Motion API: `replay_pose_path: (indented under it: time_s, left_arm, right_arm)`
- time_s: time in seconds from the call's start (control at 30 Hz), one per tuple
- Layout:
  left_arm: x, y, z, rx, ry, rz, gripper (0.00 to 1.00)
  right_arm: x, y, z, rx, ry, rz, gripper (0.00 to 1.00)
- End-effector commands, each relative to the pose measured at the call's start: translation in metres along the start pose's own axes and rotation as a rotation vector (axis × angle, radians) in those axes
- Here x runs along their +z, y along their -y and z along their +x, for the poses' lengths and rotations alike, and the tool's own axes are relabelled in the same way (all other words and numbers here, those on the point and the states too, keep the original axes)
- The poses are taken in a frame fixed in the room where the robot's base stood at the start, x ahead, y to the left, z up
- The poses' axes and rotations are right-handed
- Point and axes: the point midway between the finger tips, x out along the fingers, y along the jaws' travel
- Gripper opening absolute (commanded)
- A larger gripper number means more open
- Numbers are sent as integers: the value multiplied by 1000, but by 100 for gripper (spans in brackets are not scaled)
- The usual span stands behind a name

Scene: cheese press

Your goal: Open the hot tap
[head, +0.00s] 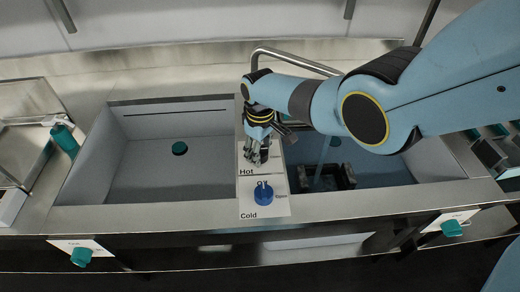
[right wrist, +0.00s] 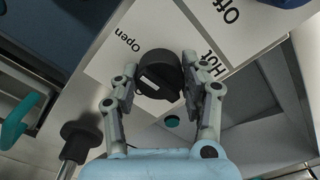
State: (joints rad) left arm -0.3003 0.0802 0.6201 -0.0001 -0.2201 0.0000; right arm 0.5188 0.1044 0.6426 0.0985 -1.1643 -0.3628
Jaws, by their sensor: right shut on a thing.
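The hot tap is a round dark knob (right wrist: 158,72) on a white label plate (head: 247,208) between the two basins. In the right wrist view it sits between the fingers of my right gripper (right wrist: 160,88), with "Open" and "Hot" printed beside it. A small white mark shows on the knob. My right gripper (head: 257,155) is shut on the knob and hides it in the head view. The blue cold tap knob (head: 263,193) stands nearer on the same plate, clear of the fingers. My left gripper is not in view.
A metal spout (head: 290,56) arches behind the plate. The left basin (head: 205,172) holds a teal disc (head: 180,148). A dark crate-like thing (head: 347,177) is in the right basin, under a pale streak. Teal knobs (head: 81,257) (head: 452,228) stick out in front.

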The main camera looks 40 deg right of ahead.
Motion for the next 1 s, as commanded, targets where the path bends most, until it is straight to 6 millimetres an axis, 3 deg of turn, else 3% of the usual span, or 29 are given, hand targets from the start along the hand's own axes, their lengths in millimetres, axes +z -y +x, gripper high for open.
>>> replay_pose_path:
  time_s: [0.63, 0.67, 0.7, 0.83, 1.0]
  left_arm:
    - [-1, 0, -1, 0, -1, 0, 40]
    - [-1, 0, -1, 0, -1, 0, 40]
    - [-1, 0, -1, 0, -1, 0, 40]
    - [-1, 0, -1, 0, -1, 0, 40]
    - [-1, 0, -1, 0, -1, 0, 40]
  right_arm:
    - [2, 1, 2, -2, 5, 54, 12]
    - [2, 1, 2, -2, 5, 54, 45]
    - [2, 1, 2, -2, 5, 54, 50]
    - [1, 1, 1, -1, 3, 53, 67]
    - [1, 0, 1, -1, 2, 52, 68]
